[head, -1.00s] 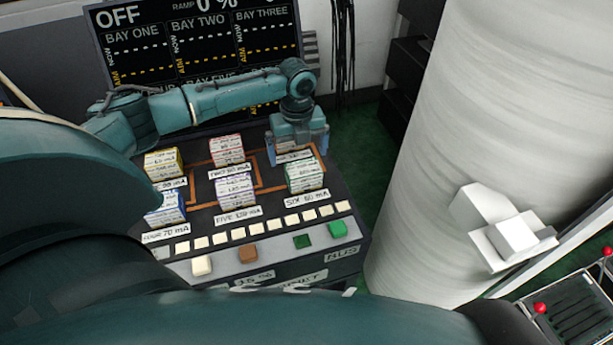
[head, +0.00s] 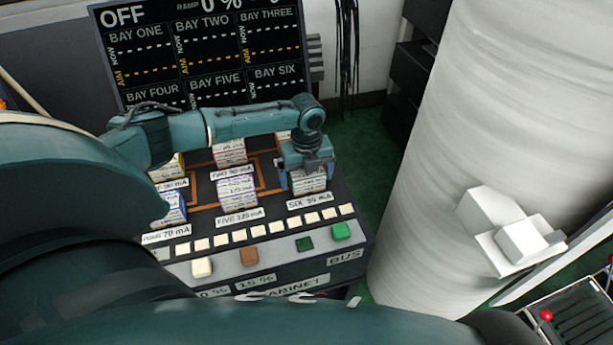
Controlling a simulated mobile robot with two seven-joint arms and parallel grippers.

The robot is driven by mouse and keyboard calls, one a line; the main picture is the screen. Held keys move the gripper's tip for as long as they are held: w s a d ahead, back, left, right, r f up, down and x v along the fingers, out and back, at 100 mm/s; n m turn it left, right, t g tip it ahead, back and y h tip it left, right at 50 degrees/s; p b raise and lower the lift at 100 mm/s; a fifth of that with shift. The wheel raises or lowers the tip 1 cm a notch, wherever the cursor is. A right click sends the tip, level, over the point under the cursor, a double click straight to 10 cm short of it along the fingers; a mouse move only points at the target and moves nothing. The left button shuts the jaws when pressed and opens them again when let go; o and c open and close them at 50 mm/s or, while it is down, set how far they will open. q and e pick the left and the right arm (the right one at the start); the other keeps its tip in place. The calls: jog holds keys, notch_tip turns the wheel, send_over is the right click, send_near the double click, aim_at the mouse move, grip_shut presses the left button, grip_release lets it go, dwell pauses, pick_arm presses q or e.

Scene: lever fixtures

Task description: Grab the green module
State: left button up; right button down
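The green module (head: 310,185) is a small stack of white blocks with green markings. It stands on the console in the bay labelled SIX, at the right end of the front row. My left gripper (head: 307,177) points down over this module, with one finger at its left side and one at its right. The fingers look spread apart. I cannot tell whether they touch the module. The gripper body hides the module's top. My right gripper is not in view.
A purple-marked module (head: 237,189) stands left of the green one, a blue-marked module (head: 173,208) further left, and a red-marked module (head: 230,152) behind. Cream, brown and green buttons line the console front (head: 280,268). A thick white column (head: 450,130) stands right.

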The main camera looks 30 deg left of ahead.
pick_arm(q)
jog(key=c, duration=0.9)
